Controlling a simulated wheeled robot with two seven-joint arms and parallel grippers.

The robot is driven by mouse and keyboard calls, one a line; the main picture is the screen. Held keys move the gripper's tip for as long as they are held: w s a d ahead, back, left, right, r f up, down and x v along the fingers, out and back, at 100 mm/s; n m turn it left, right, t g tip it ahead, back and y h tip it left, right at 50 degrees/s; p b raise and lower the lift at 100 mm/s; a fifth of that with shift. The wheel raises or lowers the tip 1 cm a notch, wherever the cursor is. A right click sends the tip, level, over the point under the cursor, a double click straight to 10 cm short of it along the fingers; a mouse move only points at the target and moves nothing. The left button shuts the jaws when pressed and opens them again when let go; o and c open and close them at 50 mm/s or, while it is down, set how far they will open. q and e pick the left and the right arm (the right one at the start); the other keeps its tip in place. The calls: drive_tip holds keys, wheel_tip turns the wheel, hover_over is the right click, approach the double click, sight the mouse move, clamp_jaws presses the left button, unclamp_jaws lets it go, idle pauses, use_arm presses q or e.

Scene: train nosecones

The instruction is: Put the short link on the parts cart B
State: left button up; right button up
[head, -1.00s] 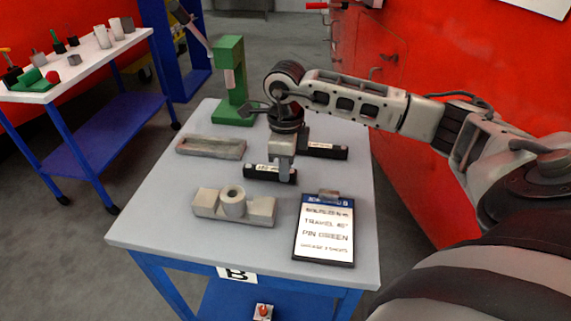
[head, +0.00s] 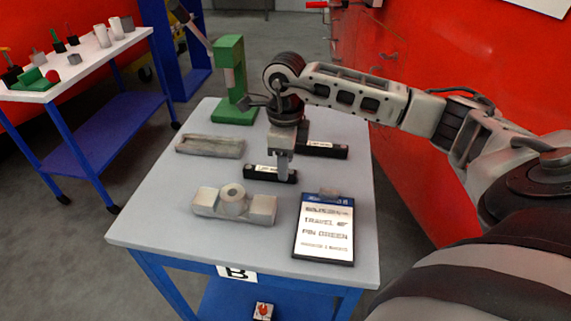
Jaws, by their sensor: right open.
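A black bar with a white label (head: 261,173) lies flat on the grey top of parts cart B (head: 160,222), which carries a "B" sign on its front edge. A second black labelled bar (head: 328,151) lies behind it to the right. Their labels are too small to read, so I cannot tell which is the short link. My right gripper (head: 283,179) points down at the right part of the front bar, its fingers just above or beside it and hiding some of it. It is open and holds nothing. My left gripper is out of view.
On the cart stand a green press (head: 231,85), a grey tray-like part (head: 210,147), a grey block with a round boss (head: 234,204) and a clipboard (head: 325,229). A white-topped cart (head: 90,62) is at left. Red cabinets (head: 425,160) border the right.

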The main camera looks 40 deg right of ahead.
wheel_tip(320, 180, up, 10)
drive_tip(key=shift+r, duration=0.25)
idle(0.6)
